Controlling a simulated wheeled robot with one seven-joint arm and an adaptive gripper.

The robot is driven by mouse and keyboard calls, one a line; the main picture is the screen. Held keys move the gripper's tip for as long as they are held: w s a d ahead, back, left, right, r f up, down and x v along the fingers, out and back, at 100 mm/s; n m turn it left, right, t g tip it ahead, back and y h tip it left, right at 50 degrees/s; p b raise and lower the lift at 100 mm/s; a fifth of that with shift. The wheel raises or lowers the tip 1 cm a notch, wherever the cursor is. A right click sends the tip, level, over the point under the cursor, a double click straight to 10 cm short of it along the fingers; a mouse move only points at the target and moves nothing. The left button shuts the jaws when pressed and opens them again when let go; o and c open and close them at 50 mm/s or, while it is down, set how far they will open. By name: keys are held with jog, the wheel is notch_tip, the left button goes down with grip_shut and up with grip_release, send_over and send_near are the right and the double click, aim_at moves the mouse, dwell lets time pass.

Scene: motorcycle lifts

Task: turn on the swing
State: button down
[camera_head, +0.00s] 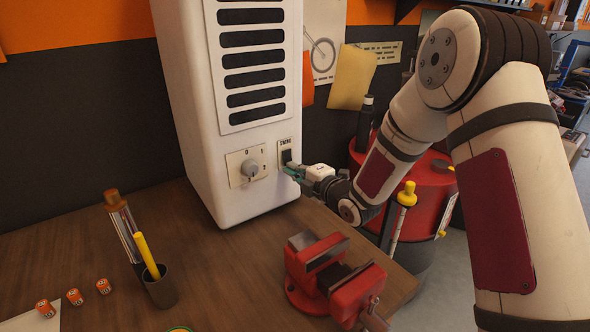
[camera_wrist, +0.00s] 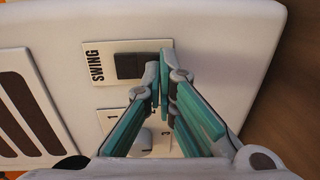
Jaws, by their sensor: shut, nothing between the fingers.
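A tall white heater-like unit (camera_head: 215,200) stands on the wooden bench. Its front has a black rocker switch (camera_head: 286,156) on a small plate labelled SWING. In the wrist view the switch (camera_wrist: 131,66) lies just left of my fingertips. My gripper (camera_head: 290,168), with teal fingers, is shut and empty at the switch's lower edge. In the wrist view my fingertips (camera_wrist: 164,68) overlap the right end of the switch plate; I cannot tell whether they touch it. A numbered rotary knob (camera_head: 250,168) sits to the left of the switch; it is partly hidden behind my fingers in the wrist view.
A red vise (camera_head: 328,278) is on the bench below my arm. A holder (camera_head: 160,287) with a yellow pencil and several small orange-and-white items (camera_head: 74,296) are at the left. A red drum (camera_head: 425,190) stands behind my arm. The bench's middle is clear.

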jog(key=shift+w+a+f, duration=0.15)
jog(key=shift+w, duration=0.15)
jog(key=v, duration=1.2)
jog(key=shift+f, duration=0.1)
